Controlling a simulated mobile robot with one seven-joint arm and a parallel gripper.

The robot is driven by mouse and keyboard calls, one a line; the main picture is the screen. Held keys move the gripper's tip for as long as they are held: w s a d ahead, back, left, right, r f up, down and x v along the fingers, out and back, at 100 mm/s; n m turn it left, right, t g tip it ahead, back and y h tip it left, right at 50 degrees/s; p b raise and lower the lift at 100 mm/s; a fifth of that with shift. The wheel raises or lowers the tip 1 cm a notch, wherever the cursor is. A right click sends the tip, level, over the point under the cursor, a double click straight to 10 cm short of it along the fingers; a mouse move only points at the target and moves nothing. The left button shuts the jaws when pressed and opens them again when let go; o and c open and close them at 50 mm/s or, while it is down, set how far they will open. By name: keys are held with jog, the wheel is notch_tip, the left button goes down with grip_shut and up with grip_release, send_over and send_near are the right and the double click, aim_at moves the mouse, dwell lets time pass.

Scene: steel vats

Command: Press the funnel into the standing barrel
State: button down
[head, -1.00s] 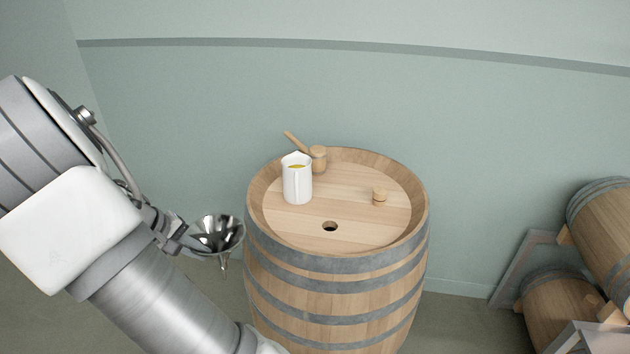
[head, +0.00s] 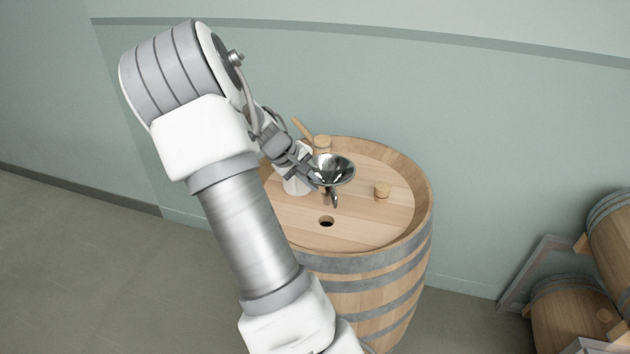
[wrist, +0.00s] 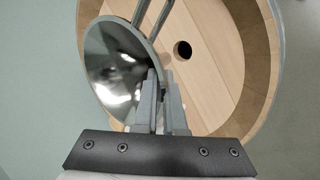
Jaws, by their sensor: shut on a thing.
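A shiny steel funnel (head: 333,170) is held by my gripper (head: 315,181) above the lid of the standing barrel (head: 350,274). Its spout points down in the head view, above and a little behind the dark bung hole (head: 326,221). In the wrist view the funnel (wrist: 112,68) lies to the left of the fingers of my gripper (wrist: 163,84), which are shut on its edge. The hole (wrist: 182,50) shows there to the right of the funnel, uncovered. The spout is clear of the hole.
The barrel's rim rises around the lid. Barrels on a rack (head: 566,312) lie at the far right.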

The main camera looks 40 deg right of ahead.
jog(key=shift+a, duration=0.1)
jog(key=shift+f+b, duration=2.15)
jog(key=shift+f, duration=0.6)
jog(key=shift+f, duration=0.1)
jog(key=shift+f+b, duration=1.45)
jog(key=shift+f, duration=0.4)
jog(key=shift+f+b, duration=1.35)
jog(key=shift+f, duration=0.3)
jog(key=c, duration=0.9)
grip_release()
jog(key=p+v, duration=0.1)
jog(key=v, duration=1.6)
jog(key=shift+r+p, duration=0.25)
jog(key=shift+p, duration=0.05)
